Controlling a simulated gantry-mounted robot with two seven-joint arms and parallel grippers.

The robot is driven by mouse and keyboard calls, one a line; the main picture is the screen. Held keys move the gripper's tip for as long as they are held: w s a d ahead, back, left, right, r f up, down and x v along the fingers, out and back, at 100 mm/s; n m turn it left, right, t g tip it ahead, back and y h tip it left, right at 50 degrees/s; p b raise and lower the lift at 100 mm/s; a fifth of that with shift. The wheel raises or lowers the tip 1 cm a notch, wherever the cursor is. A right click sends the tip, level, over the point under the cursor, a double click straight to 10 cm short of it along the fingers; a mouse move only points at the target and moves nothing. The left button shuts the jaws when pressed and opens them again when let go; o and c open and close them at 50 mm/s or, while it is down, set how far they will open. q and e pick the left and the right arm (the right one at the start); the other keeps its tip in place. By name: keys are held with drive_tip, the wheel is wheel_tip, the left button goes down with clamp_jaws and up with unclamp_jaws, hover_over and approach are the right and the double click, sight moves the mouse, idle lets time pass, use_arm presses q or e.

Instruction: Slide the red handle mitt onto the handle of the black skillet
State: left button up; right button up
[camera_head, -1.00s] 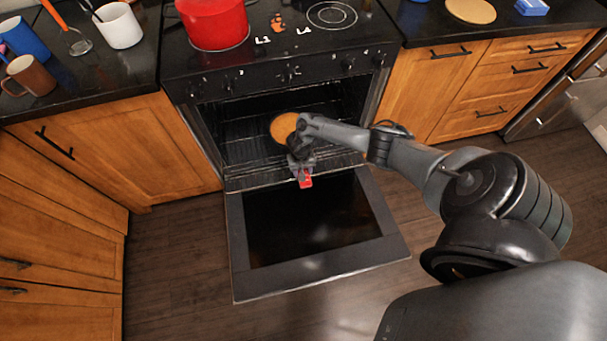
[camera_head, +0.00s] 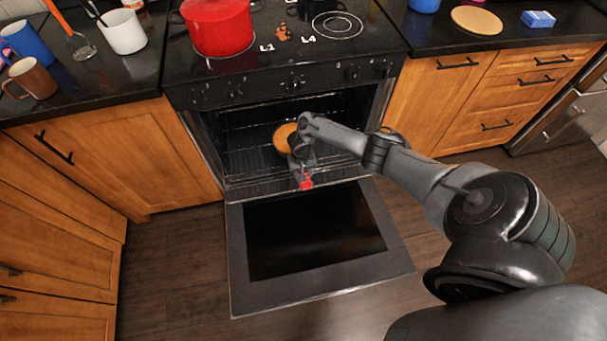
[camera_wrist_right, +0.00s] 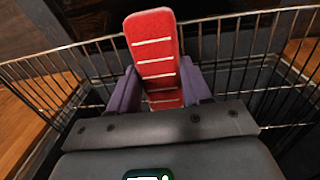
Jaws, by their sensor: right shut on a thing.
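A black skillet (camera_head: 273,140) with golden-orange food (camera_head: 285,137) in it sits on a rack inside the open oven in the head view. My right wrist and forearm cover part of it, and I cannot make out its handle. My right gripper (camera_head: 306,180) is shut on the red handle mitt (camera_head: 307,185) near the front edge of the rack. In the right wrist view, the mitt (camera_wrist_right: 153,45) is red with white stripes and sticks out beyond the two fingers of the gripper (camera_wrist_right: 160,88). The mitt appears apart from the skillet. My left gripper is not in view.
The oven door (camera_head: 240,270) is lowered flat in front. The wire rack (camera_wrist_right: 215,45) fills the wrist view around the mitt. A red pot (camera_head: 220,28) stands on the stove above. Mugs stand on the left counter; the floor beside the door is clear.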

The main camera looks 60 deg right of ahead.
idle(0.3)
drive_tip(key=o, duration=1.3)
drive_tip(key=shift+o, duration=0.2)
